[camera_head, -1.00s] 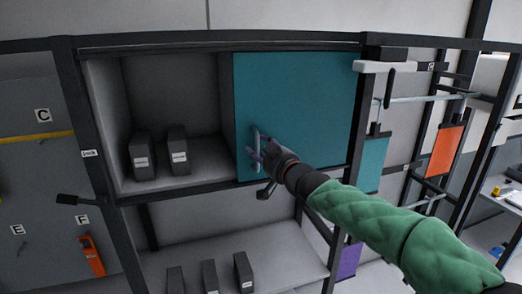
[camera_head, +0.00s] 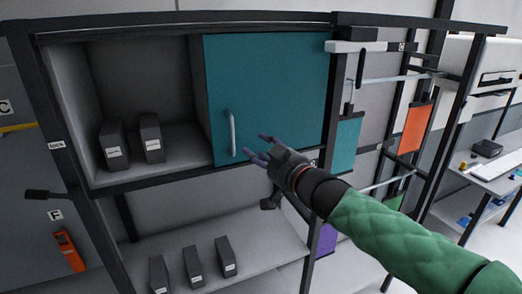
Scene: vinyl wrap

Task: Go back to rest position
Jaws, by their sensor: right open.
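My right gripper (camera_head: 266,150) is open and empty in front of the lower part of the teal sliding door (camera_head: 265,85). Its fingers point left, toward the door's metal handle (camera_head: 231,132), and are apart from it. My right arm in its green sleeve comes in from the lower right. The door covers the right part of the upper cabinet; the left part stands open. My left gripper is not in view.
Two dark boxes (camera_head: 151,138) stand on the upper shelf (camera_head: 178,150). Several more stand on the lower shelf (camera_head: 262,240). A black lever (camera_head: 42,194) juts out at the left. A worktable (camera_head: 490,180) with small items stands at the right.

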